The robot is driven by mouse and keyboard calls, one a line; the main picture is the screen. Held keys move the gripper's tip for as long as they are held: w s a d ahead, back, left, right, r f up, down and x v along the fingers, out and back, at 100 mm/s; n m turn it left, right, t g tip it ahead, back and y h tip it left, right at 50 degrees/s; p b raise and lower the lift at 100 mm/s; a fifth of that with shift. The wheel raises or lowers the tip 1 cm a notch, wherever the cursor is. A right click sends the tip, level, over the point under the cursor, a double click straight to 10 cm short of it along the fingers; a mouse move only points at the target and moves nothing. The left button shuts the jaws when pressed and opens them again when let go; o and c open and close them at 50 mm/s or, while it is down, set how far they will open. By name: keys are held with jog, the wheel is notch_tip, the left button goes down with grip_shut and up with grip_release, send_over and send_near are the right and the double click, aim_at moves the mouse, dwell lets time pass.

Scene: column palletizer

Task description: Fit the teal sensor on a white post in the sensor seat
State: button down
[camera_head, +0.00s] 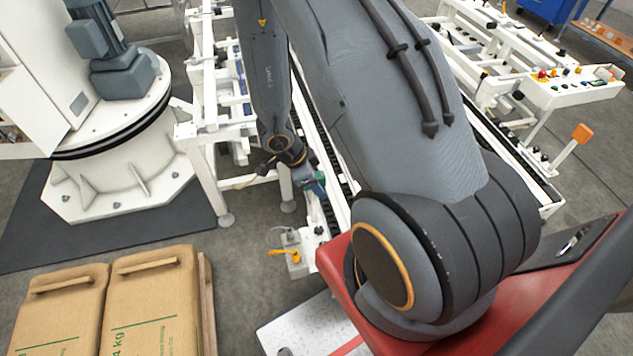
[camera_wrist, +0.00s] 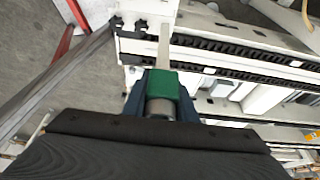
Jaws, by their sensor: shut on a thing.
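The teal sensor (camera_wrist: 163,84) is between the two dark blue fingers of my gripper (camera_wrist: 161,92) in the wrist view, with a silver cylinder behind it. The gripper is shut on it. A pale post (camera_wrist: 164,45) extends from it toward the white conveyor frame; whether it touches the frame is unclear. In the head view, my gripper (camera_head: 309,182) is small and partly hidden by my arm, with teal showing at its tip, above the near end of the conveyor. I cannot tell which part is the sensor seat.
A white conveyor frame (camera_head: 205,130) with rails stands below and beyond the gripper. A small white block with an orange handle (camera_head: 284,252) is near its end.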

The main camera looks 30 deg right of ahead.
aim_at(317, 203)
notch_tip(317, 203, down, 6)
jog(key=b, duration=0.7)
jog(key=shift+f, duration=0.15)
jog(key=shift+a+p, duration=0.15)
jog(key=shift+p, duration=0.25)
dwell(0.5)
jog(key=shift+f+b, duration=0.5)
jog(key=shift+f, duration=0.45)
dwell(1.5)
jog(key=c, duration=1.4)
grip_release()
jog(key=shift+o, duration=0.2)
jog(key=v, duration=0.7)
jog(key=shift+a+r+p, duration=0.2)
jog(key=shift+r+p, duration=0.15)
